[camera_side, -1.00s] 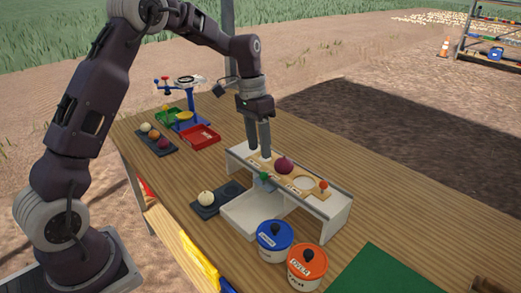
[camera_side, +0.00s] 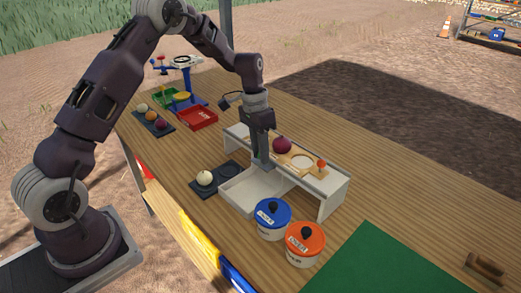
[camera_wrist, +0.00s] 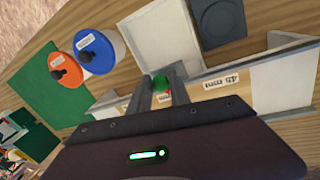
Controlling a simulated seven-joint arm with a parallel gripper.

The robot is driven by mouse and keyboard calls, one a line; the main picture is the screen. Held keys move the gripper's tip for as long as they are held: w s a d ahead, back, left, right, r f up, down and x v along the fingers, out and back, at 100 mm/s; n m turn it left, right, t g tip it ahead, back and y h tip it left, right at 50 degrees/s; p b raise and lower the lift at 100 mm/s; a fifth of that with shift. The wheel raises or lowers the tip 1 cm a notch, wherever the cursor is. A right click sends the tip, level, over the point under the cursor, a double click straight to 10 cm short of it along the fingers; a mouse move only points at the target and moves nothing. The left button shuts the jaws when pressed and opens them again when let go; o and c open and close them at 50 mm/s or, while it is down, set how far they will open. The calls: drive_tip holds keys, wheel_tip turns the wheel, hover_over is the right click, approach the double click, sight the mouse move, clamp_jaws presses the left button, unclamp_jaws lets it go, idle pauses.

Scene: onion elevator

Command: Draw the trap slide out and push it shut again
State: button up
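The white elevator stand (camera_side: 333,197) has a light wooden strip (camera_side: 282,151) along its top, with a purple onion (camera_side: 282,145) and a round opening (camera_side: 302,162). An orange-red knob (camera_side: 321,163) stands at the strip's right end. My gripper (camera_side: 262,163) is lowered at this edge.
A white tray (camera_side: 256,198) lies in front of the stand, beside a dark tray (camera_side: 231,169) with a pale onion (camera_side: 204,178). Blue (camera_side: 271,219) and orange (camera_side: 304,243) lidded pots stand at the front right. A green mat (camera_side: 375,265) is farther right. The table behind the stand is clear.

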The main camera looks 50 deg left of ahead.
clamp_jaws()
drive_tip(key=s, duration=0.8)
drive_tip(key=shift+s, duration=0.35)
idle(1.3)
